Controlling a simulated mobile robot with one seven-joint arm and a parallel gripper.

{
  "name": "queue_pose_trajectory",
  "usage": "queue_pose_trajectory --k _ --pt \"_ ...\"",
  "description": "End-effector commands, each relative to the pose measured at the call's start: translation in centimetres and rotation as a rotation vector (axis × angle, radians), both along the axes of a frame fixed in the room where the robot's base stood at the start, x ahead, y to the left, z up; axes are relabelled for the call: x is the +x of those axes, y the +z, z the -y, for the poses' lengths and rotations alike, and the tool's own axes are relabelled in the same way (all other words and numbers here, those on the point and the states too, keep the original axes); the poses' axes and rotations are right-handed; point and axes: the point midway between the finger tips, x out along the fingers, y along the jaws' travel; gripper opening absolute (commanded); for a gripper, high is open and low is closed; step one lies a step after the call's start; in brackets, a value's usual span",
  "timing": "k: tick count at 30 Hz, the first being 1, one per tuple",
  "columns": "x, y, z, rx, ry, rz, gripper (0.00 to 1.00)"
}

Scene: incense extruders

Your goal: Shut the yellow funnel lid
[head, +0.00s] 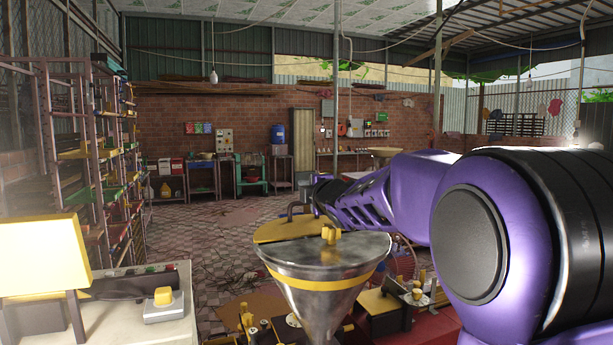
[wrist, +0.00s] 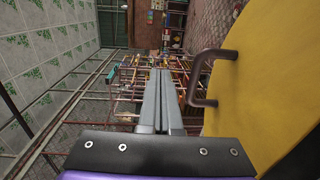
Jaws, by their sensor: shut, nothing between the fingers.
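A metal funnel (head: 318,292) with a yellow band stands in the front middle of the head view. Its yellow lid (head: 285,231) lies across the back left part of the top; I cannot tell whether it sits flush on the rim. A dark bent handle (head: 292,209) stands on the lid. In the wrist view the yellow lid (wrist: 268,85) fills the right side, with its handle (wrist: 199,82) beside my fingers. My gripper (wrist: 161,76) is shut and empty, apart from the handle in that picture. In the head view my gripper is largely hidden by my purple arm.
A yellow knob (head: 330,236) stands on the funnel's top. A control desk (head: 130,310) with a yellow button is at the left front. A tall rack (head: 95,150) lines the left side.

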Motion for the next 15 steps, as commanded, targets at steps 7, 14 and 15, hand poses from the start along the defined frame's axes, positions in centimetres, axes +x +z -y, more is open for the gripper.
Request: queue_pose_trajectory --k 7,14,15 --pt "0.1 -0.4 0.1 -0.027 -0.002 -0.082 0.00" --pt "0.1 -0.9 0.0 -0.036 -0.001 -0.110 0.00" --pt "0.1 -1.0 0.0 -0.036 -0.001 -0.112 0.00"
